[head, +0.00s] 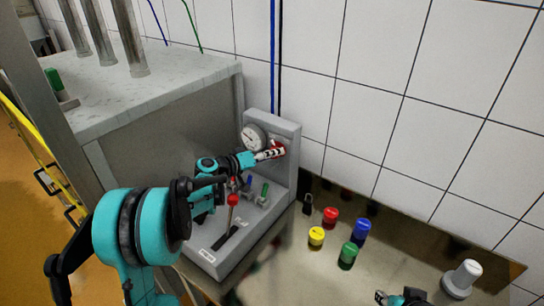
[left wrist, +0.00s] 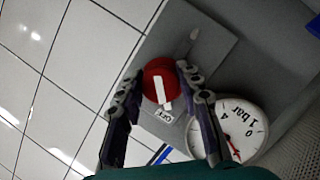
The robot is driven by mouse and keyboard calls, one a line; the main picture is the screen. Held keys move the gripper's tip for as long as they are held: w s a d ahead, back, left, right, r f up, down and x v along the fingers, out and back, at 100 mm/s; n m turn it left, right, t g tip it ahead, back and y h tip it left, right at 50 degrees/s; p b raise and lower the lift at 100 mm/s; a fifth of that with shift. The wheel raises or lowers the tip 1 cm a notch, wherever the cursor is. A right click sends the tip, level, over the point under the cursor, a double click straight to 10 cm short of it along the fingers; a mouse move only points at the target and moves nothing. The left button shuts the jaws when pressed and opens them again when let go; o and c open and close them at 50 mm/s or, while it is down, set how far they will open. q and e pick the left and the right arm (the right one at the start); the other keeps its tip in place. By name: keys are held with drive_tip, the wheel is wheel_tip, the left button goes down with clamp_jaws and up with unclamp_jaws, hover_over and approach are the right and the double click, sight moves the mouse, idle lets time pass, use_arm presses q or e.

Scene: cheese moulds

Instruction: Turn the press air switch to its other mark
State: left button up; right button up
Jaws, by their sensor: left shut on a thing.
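The press air switch is a red round knob (head: 279,149) with a white pointer bar, on the upright grey panel beside a gauge. In the left wrist view the knob (left wrist: 152,72) sits between my two fingers, its bar slanting toward a small label (left wrist: 163,116) below it. The label's lettering is hard to read. A grey mark (left wrist: 193,35) lies on the plate at the knob's other side. My left gripper (head: 270,153) is shut on the knob. My right gripper (head: 394,298) shows only partly at the bottom edge; its fingers are unclear.
The pressure gauge (head: 254,137) is close to the knob and my left fingers. A red-topped lever (head: 233,200) stands on the grey base below. Red, yellow, blue and green caps (head: 330,215) and a white piece (head: 461,279) stand on the metal table to the right.

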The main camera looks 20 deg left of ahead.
use_arm(q)
drive_tip(key=shift+w+r, duration=0.1)
drive_tip(key=shift+r, duration=0.05)
drive_tip(key=o, duration=1.2)
drive_tip(key=shift+c, duration=0.2)
drive_tip(key=shift+w+d, duration=0.1)
wheel_tip(320, 180, up, 9)
drive_tip(key=shift+d+f, duration=0.1)
drive_tip(key=shift+f, duration=0.05)
drive_tip(key=shift+r, duration=0.5)
